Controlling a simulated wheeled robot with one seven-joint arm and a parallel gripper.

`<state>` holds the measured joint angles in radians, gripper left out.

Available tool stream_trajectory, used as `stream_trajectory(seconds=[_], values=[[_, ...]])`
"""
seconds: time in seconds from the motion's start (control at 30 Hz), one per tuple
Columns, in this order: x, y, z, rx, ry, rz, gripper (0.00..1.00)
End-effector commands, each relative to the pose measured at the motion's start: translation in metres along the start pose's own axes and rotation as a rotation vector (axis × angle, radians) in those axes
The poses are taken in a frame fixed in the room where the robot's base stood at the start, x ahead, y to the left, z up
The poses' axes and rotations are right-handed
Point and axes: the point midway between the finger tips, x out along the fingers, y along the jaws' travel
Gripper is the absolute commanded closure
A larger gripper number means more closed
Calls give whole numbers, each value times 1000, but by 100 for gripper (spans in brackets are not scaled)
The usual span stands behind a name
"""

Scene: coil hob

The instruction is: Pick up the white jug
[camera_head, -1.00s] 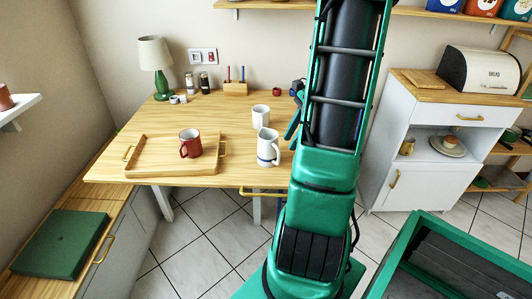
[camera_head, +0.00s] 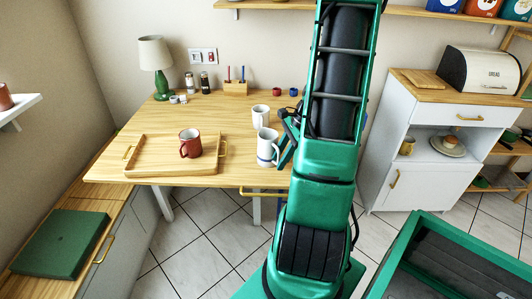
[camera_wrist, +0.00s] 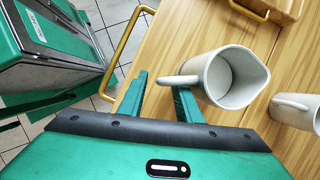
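The white jug (camera_head: 267,148) stands upright on the wooden table, near its front right part. A blue band shows near its base. In the wrist view the jug (camera_wrist: 232,78) is seen from above, empty, with its handle (camera_wrist: 178,80) towards my gripper. My gripper (camera_wrist: 162,82) is open, its two green fingers apart. The handle's outer end lies between the fingertips, and one finger is partly behind the handle; I cannot tell whether they touch. In the head view my gripper (camera_head: 286,147) is just right of the jug, partly hidden by my arm.
A second white vessel (camera_head: 261,117) stands behind the jug and also shows in the wrist view (camera_wrist: 297,110). A wooden tray (camera_head: 150,170) with a red mug (camera_head: 190,143) is on the left. A brass rail (camera_wrist: 127,45) runs along the table edge.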

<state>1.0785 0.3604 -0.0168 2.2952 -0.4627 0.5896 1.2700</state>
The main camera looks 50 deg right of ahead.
Motion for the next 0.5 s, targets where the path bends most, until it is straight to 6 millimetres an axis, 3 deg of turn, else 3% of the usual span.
stream_trajectory(seconds=[0.07,0.2,0.23,0.5], values=[[0,0,0,0,0,0,69],[0,0,0,0,0,1,98],[0,0,0,0,-1,1,100],[1,1,0,2,-1,4,100]])
